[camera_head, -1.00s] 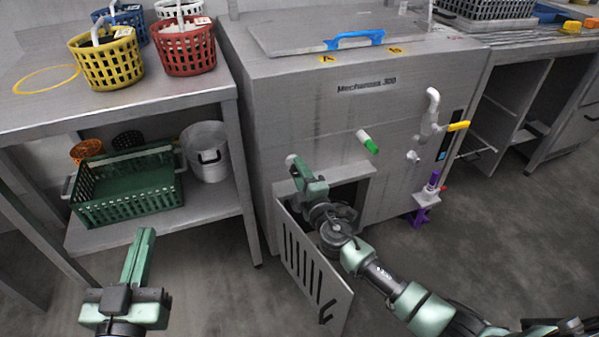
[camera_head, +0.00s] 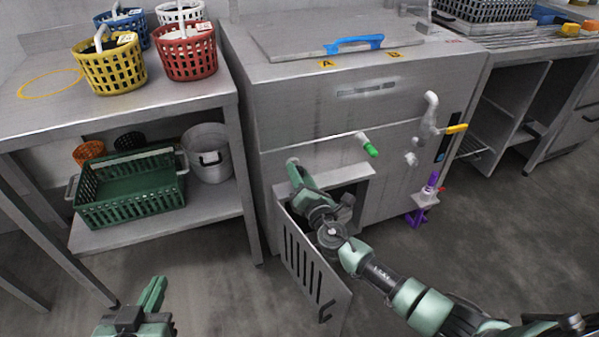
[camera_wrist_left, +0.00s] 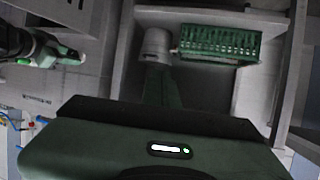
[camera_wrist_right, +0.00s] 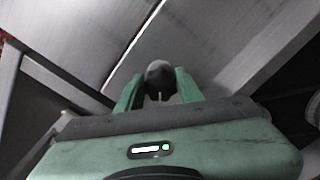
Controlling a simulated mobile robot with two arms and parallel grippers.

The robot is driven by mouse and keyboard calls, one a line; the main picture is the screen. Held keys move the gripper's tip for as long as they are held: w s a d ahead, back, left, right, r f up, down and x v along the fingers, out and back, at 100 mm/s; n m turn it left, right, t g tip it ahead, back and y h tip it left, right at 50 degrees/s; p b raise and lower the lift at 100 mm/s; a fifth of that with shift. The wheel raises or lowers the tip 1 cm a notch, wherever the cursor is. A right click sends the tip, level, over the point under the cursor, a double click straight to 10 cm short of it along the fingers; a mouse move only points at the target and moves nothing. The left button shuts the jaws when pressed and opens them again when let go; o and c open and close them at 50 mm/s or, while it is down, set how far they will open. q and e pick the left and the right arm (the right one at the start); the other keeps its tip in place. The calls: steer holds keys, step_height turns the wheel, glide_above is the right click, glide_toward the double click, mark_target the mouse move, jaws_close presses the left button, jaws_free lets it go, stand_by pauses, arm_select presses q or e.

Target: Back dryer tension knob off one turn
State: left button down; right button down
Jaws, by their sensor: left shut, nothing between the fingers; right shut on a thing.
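The tension knob is a small round grey knob (camera_wrist_right: 160,76) on the front of the steel machine, seen in the right wrist view between the green fingers. A thin pale line shows on its face. In the head view its pale edge (camera_head: 292,161) shows at the machine's left front, above an open hatch. My right gripper (camera_head: 295,170) is shut on the knob, and its fingers hide part of it. My left gripper (camera_head: 155,290) is shut and empty, low at the left in front of the shelf table.
A slotted hatch door (camera_head: 310,265) hangs open just below my right arm. A green-tipped handle (camera_head: 370,150), a yellow-handled valve (camera_head: 456,129) and a purple fitting (camera_head: 432,181) stick out to the right. The shelf table (camera_head: 80,125) holds baskets. Floor between is clear.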

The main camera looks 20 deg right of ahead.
steer(key=n+p, duration=0.1)
steer(key=n, duration=0.3)
steer(key=shift+a, duration=0.1)
arm_select(q)
steer(key=s+a+f+g+y, duration=0.1)
steer(key=s+a+f+g, duration=0.1)
steer(key=s+f+g, duration=0.2)
steer(key=shift+s+a+f, duration=0.15)
steer(key=shift+s+f, duration=0.55)
steer(key=shift+f, duration=0.2)
arm_select(e)
steer(key=shift+f+n, duration=0.1)
steer(key=shift+n, duration=0.4)
steer(key=c, duration=0.9)
jaws_free()
steer(key=shift+s, duration=0.1)
arm_select(q)
steer(key=s+a+f+g+y+p, duration=0.1)
steer(key=s+a+f+g, duration=0.1)
steer(key=s, duration=0.4)
steer(key=shift+s+f+g+p, duration=0.25)
steer(key=shift+f+g+p, duration=0.2)
steer(key=shift+g, duration=0.55)
arm_select(e)
steer(key=s, duration=0.7)
steer(key=shift+s, duration=0.35)
